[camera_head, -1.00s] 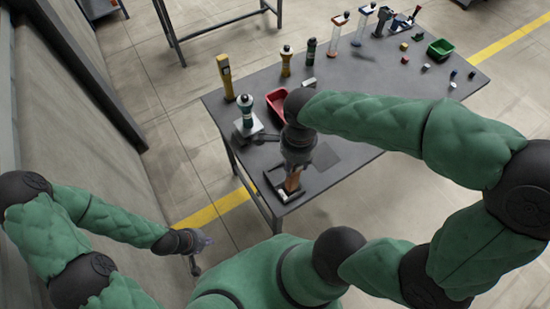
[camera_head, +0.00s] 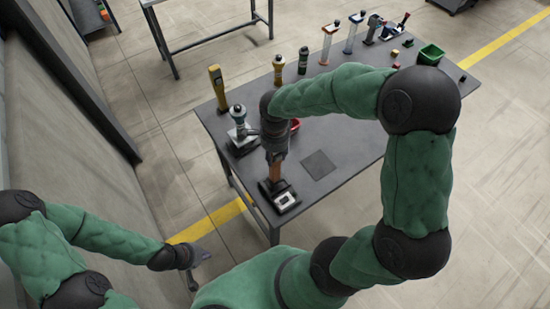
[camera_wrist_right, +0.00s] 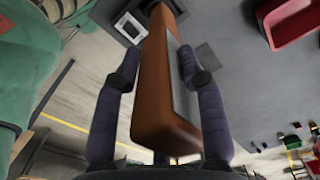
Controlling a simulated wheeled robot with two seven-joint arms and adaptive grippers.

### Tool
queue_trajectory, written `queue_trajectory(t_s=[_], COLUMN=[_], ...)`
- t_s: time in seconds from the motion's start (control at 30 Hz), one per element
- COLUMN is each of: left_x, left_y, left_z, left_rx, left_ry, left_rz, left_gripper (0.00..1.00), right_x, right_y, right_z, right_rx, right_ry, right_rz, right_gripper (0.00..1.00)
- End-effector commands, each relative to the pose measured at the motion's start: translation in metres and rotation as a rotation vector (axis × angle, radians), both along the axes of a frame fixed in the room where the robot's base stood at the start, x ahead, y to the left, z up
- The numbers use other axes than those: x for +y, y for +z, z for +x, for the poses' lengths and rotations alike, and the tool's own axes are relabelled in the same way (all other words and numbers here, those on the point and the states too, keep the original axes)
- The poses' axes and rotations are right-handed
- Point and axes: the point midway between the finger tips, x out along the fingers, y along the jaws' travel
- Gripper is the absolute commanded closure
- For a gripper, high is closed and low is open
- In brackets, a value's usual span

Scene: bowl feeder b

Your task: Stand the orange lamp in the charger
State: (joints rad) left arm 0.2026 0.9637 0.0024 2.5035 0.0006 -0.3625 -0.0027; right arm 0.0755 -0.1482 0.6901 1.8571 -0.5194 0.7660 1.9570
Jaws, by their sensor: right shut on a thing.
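The orange lamp (camera_head: 276,172) is a long orange-brown block with a pale grey panel on one side, clear in the right wrist view (camera_wrist_right: 160,90). My right gripper (camera_head: 275,158) is shut on it, with one finger on each side in the wrist view (camera_wrist_right: 163,80). The lamp points down toward the table. The charger (camera_head: 291,207) is a black base with a white square frame at the table's near left corner. It also shows beside the lamp's far end in the wrist view (camera_wrist_right: 118,28). I cannot tell whether they touch. My left gripper (camera_head: 199,262) hangs off the table, small and unclear.
A dark square mat (camera_head: 320,165) lies right of the charger. A red bin (camera_head: 295,125) is partly hidden behind my right arm. A bottle on a stand (camera_head: 239,125), a yellow tool (camera_head: 217,88) and several other items line the back. A green bin (camera_head: 431,54) stands far right.

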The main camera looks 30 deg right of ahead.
Motion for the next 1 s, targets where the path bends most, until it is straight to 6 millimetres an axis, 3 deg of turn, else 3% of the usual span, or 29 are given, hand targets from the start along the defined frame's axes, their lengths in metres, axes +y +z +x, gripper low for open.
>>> queue_trajectory(t_s=[0.17, 0.57, 0.6, 0.67, 1.0], left_x=[0.000, 0.000, 0.000, 0.000, 0.000], left_y=[-0.002, -0.007, -0.006, -0.006, -0.005], left_z=[0.000, 0.000, 0.000, 0.000, 0.000], left_rx=[0.000, 0.000, 0.000, 0.000, 0.000], left_ry=[0.000, 0.000, 0.000, 0.000, 0.000], left_rz=[0.000, 0.000, 0.000, 0.000, 0.000], left_gripper=[1.00, 1.00, 1.00, 1.00, 1.00], right_x=[0.000, 0.000, 0.000, 0.000, 0.000], right_y=[-0.023, -0.028, -0.028, -0.027, -0.026], right_z=[-0.001, -0.001, -0.001, -0.001, -0.002], right_rx=[0.003, 0.001, 0.002, 0.003, 0.003], right_ry=[0.000, 0.001, 0.001, 0.001, 0.001], right_rz=[0.000, 0.000, 0.000, 0.000, 0.000], right_gripper=[1.00, 1.00, 0.54, 0.37, 0.36])
